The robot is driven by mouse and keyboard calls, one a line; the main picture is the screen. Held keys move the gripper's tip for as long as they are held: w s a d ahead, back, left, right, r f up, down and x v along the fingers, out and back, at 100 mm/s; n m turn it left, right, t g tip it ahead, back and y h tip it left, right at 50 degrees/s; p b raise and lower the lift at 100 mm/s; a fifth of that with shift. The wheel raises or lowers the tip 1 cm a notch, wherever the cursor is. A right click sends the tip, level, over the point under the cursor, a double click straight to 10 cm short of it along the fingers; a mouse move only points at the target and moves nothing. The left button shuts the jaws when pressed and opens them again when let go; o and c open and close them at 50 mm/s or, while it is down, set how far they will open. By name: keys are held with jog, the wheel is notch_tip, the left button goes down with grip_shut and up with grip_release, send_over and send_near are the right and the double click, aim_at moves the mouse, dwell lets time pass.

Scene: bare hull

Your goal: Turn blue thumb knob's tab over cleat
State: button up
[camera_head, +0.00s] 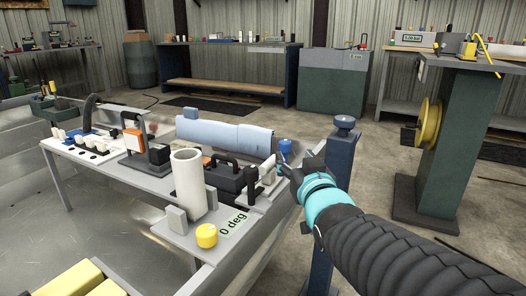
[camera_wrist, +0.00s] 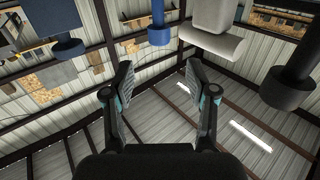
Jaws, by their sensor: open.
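The blue thumb knob (camera_head: 285,146) stands near the right end of the bench, just beyond my gripper (camera_head: 288,166). In the wrist view a bright blue knob (camera_wrist: 158,34) appears at the top centre, ahead of and between my fingertips. My gripper (camera_wrist: 159,78) is open with nothing between its fingers, apart from the knob. A pale rounded part (camera_wrist: 212,42) shows right of the knob in the wrist view. I cannot make out the knob's tab, and I cannot tell which part is the cleat.
A blue post (camera_head: 338,175) with a dark blue knob on top stands close right of my gripper. A white cylinder (camera_head: 188,183), a yellow knob (camera_head: 207,235) and a black-handled case (camera_head: 226,178) crowd the bench on the left. Open floor lies behind the post.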

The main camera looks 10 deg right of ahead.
jog(key=shift+s, duration=1.2)
